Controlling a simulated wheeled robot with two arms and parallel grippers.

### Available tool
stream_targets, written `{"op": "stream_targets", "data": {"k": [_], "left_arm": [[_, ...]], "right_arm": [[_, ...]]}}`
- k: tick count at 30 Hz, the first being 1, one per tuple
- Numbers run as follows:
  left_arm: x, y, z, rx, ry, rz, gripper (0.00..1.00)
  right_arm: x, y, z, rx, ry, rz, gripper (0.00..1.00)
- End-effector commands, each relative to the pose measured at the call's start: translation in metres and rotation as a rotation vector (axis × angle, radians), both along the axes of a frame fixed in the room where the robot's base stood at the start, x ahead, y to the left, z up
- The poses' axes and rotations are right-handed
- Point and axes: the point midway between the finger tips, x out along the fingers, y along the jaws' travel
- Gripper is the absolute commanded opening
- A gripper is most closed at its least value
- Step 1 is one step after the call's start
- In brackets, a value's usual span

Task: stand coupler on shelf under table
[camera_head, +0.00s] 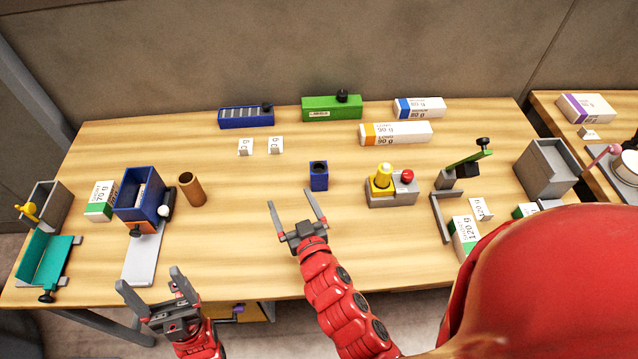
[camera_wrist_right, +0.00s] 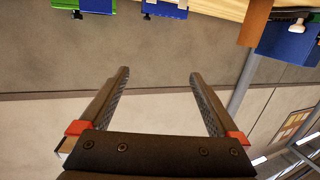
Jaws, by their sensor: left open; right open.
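I cannot tell for sure which thing is the coupler. A small upright blue block with a dark round hole in its top (camera_head: 319,180) stands mid-table. My left gripper (camera_head: 150,280) is open and empty at the table's front edge. Below that edge, part of a wooden shelf or drawer unit (camera_head: 252,313) shows; the rest is hidden.
On the table (camera_head: 260,220) are a blue bin (camera_head: 141,195), a teal tray (camera_head: 45,260), a yellow-and-red button station (camera_head: 392,188), a green-armed stand (camera_head: 446,190) and a grey bin (camera_head: 545,168). Boxes line the back. The front middle is clear.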

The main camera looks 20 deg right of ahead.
Motion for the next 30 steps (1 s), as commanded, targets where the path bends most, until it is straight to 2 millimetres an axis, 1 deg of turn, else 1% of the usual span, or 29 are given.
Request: {"op": "stream_targets", "data": {"k": [1, 3, 6, 9, 11, 15, 16, 17, 21, 30], "left_arm": [[0.000, 0.000, -0.009, 0.000, 0.000, 0.000, 0.83], [0.000, 0.000, -0.014, 0.000, 0.000, 0.000, 0.83], [0.000, 0.000, -0.017, 0.000, 0.000, 0.000, 0.83], [0.000, 0.000, -0.020, 0.000, 0.000, 0.000, 0.83], [0.000, 0.000, -0.024, 0.000, 0.000, 0.000, 0.83], [0.000, 0.000, -0.045, 0.000, 0.000, 0.000, 0.83], [0.000, 0.000, -0.042, 0.000, 0.000, 0.000, 0.83], [0.000, 0.000, -0.032, 0.000, 0.001, 0.000, 0.83], [0.000, 0.000, -0.019, 0.000, 0.000, 0.000, 0.83], [0.000, 0.000, 0.000, 0.000, 0.000, 0.000, 0.83]], "right_arm": [[-0.005, -0.014, -0.013, 0.007, 0.047, -0.063, 0.97], [-0.012, -0.037, -0.022, 0.019, 0.101, -0.153, 0.97], [-0.023, -0.060, -0.032, 0.037, 0.158, -0.249, 0.97], [-0.028, -0.072, -0.036, 0.049, 0.183, -0.300, 0.97], [-0.026, -0.076, -0.039, 0.054, 0.187, -0.313, 0.97], [-0.008, -0.083, -0.048, 0.055, 0.182, -0.317, 0.97], [-0.003, -0.084, -0.045, 0.051, 0.185, -0.317, 0.97], [0.004, -0.085, -0.042, 0.049, 0.188, -0.317, 0.97], [0.029, -0.092, -0.048, 0.049, 0.190, -0.313, 0.97], [0.072, -0.103, -0.063, 0.050, 0.186, -0.310, 0.97]]}}
